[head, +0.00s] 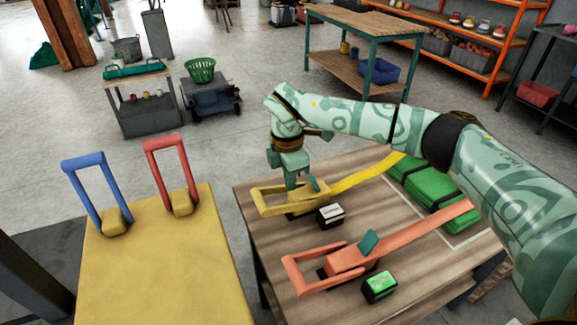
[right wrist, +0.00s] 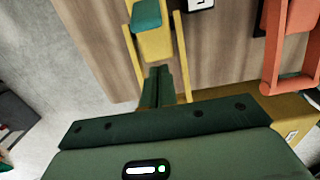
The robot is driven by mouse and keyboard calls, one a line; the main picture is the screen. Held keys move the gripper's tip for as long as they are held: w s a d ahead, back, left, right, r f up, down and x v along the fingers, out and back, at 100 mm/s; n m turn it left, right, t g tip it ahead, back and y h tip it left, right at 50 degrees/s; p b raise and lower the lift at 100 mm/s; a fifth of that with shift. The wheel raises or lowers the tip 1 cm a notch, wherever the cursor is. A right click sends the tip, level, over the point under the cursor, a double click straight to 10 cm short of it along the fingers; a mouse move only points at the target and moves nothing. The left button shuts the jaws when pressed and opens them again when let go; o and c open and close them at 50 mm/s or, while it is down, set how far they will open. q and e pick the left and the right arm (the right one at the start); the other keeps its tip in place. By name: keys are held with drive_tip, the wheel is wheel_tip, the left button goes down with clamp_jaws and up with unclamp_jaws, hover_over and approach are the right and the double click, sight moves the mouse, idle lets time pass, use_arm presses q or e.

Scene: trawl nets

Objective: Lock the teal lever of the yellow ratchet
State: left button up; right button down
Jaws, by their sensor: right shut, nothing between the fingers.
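The yellow ratchet (head: 264,199) lies on the wooden table with its U-shaped handle toward the left, and its yellow strap (head: 367,174) runs up to the right. Its teal lever (head: 316,184) sticks up just right of my gripper; the lever also shows at the top of the right wrist view (right wrist: 147,15). My right gripper (head: 291,186) is shut and empty, pointing down at the ratchet's handle. In the right wrist view its fingers (right wrist: 158,72) show between the handle's two yellow side bars, short of the lever. I cannot tell whether they touch the ratchet. My left gripper is out of view.
A coral ratchet (head: 345,262) with its own teal lever (head: 369,242) lies nearer on the table. Small boxes with a white display (head: 331,215) and a green display (head: 380,286) stand beside the ratchets. Green bundles (head: 432,191) lie behind. A yellow stand (head: 160,275) is left.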

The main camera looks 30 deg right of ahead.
sight(314, 183)
wheel_tip(314, 183, down, 3)
drive_tip(key=shift+r, duration=0.2)
drive_tip(key=d, duration=0.1)
drive_tip(key=d+r, duration=0.1)
drive_tip(key=d+b, duration=0.1)
drive_tip(key=shift+s+d+r, duration=0.1)
drive_tip(key=shift+d+r, duration=0.05)
drive_tip(key=shift+r, duration=0.2)
drive_tip(key=shift+d+r, duration=0.2)
drive_tip(key=shift+d, duration=0.05)
drive_tip(key=shift+d, duration=0.1)
